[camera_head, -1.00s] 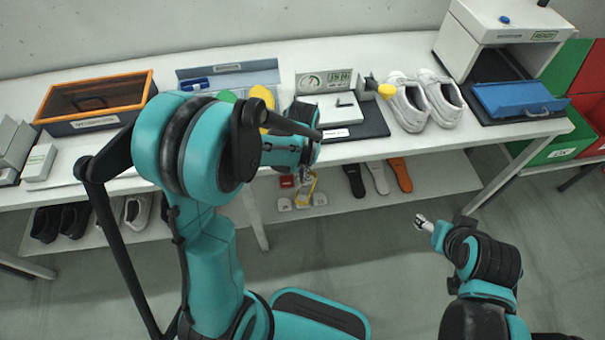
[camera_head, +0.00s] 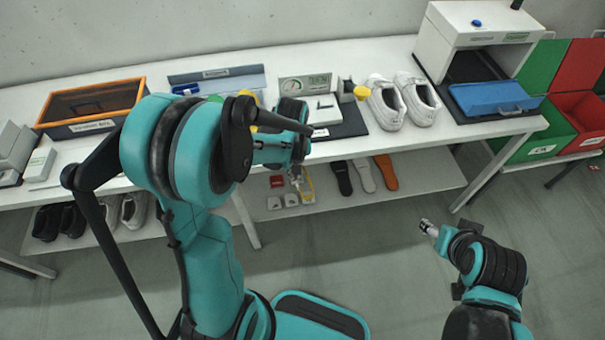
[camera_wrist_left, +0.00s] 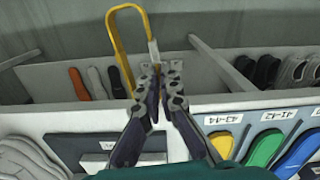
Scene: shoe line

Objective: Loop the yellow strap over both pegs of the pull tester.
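The yellow strap (camera_wrist_left: 128,45) is a narrow loop with a pale end piece. My left gripper (camera_wrist_left: 160,76) is shut on that end in the left wrist view, and the loop extends away from the fingertips. In the head view the strap (camera_head: 308,186) hangs from my left gripper (camera_head: 297,178), in front of the table's front edge. The pull tester (camera_head: 306,87) stands on the table behind it, with a dial panel, dark base and yellow-capped part (camera_head: 361,92). My arm hides part of the tester; both pegs cannot be made out. My right gripper (camera_head: 428,227) is empty and away from the table.
White shoes (camera_head: 402,102) stand right of the tester, and a white machine with a blue tray (camera_head: 492,98) is farther right. An orange-framed box (camera_head: 92,106) is at the left. Insoles (camera_head: 363,174) lie on the lower shelf. Red and green bins (camera_head: 578,113) stand at far right.

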